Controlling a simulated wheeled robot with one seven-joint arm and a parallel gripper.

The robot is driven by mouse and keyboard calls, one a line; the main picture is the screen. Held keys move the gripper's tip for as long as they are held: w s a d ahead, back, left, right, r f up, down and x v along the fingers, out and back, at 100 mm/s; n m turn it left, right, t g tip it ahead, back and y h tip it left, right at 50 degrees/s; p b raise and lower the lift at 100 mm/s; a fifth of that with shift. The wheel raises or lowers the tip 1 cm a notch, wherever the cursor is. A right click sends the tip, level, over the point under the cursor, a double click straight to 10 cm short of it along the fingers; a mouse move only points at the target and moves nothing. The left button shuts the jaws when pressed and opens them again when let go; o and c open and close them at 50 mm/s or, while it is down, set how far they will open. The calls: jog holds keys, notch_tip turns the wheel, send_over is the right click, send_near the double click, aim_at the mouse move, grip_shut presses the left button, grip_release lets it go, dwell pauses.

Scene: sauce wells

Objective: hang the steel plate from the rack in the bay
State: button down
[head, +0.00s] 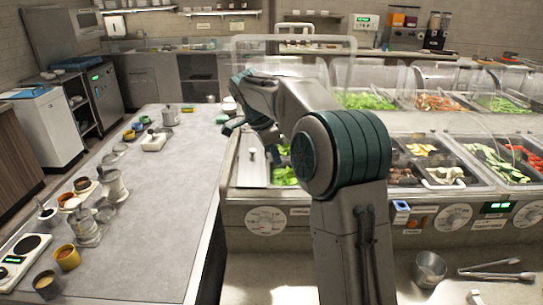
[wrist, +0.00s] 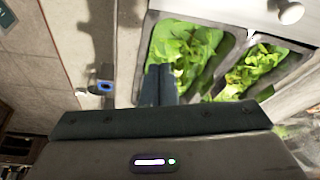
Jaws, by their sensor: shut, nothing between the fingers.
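My gripper (head: 232,126) is at the left end of the salad counter, near the edge of the grey worktop. In the wrist view its fingers (wrist: 159,85) are together and empty, over the edge of a well of green leaves (wrist: 183,50). A pale flat metal panel with a round knob (head: 253,160) lies at the counter's left end, just below and right of my gripper. A similar knobbed panel (wrist: 262,12) shows at the top of the wrist view. I cannot tell whether this is the steel plate. I cannot make out the rack or the bay for certain.
The grey worktop (head: 150,215) at left carries cups, pots and a scale (head: 22,255), with its middle clear. Clear guards (head: 360,75) stand over the food wells. A metal cup (head: 430,268) and tongs (head: 495,270) lie at front right.

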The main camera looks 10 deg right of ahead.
aim_at(268, 186)
jog(key=x, duration=0.7)
jog(key=shift+a+p, duration=0.1)
jog(key=shift+p, duration=0.3)
jog(key=a, duration=0.2)
jog(key=shift+s+a+r+p, duration=0.1)
jog(key=shift+s+a+p, duration=0.05)
jog(key=shift+a+p, duration=0.25)
jog(key=shift+s+a, duration=0.1)
jog(key=shift+a, duration=0.45)
jog(key=shift+a+b, duration=0.35)
jog(key=shift+a, duration=0.2)
jog(key=shift+s+a, duration=0.1)
jog(key=shift+a, duration=0.25)
jog(key=shift+d, duration=0.1)
